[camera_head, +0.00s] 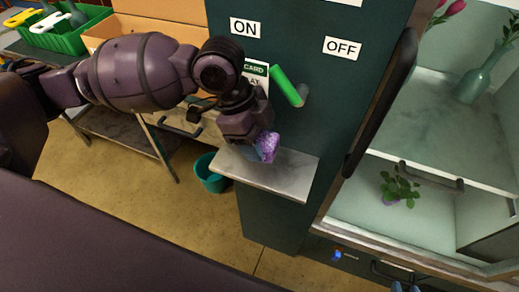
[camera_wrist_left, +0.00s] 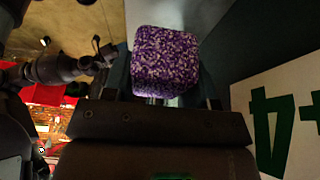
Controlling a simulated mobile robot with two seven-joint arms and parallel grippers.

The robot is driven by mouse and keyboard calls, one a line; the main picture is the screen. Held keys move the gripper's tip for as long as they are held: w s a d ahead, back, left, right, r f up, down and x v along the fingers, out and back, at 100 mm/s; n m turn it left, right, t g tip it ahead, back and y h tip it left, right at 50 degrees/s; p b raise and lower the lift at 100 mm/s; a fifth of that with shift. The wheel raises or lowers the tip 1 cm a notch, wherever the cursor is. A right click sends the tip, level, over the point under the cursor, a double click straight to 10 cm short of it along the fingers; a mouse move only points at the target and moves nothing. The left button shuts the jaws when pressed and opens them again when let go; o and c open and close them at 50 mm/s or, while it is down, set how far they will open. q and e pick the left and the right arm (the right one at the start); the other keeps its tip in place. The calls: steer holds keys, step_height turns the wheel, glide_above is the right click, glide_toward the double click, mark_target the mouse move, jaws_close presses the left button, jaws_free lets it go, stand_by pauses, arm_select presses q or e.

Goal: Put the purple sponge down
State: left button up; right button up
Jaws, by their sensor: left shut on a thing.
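The purple speckled sponge (camera_head: 269,146) is held in my left gripper (camera_head: 262,150), just above the small grey shelf (camera_head: 290,178) on the dark green cabinet. In the left wrist view, the sponge (camera_wrist_left: 165,62) sits between the two fingers of my left gripper (camera_wrist_left: 165,85), which is shut on it. Whether the sponge touches the shelf is hard to tell. Small bluish tips at the bottom edge of the head view may be my right gripper (camera_head: 404,287); their state is unclear.
A green lever (camera_head: 287,86) sticks out above the shelf, between ON and OFF labels. A teal bucket (camera_head: 212,173) stands on the floor left of the shelf. An open cabinet (camera_head: 425,150) with a vase (camera_head: 478,75) and a plant (camera_head: 399,188) is at the right.

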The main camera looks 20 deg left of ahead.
arm_select(q)
step_height(320, 180, down, 4)
steer(key=shift+w+r, duration=0.1)
steer(key=shift+r, duration=0.15)
steer(key=shift+w+f, duration=0.1)
steer(key=shift+f, duration=0.35)
steer(key=shift+f, duration=0.35)
steer(key=o, duration=1.1)
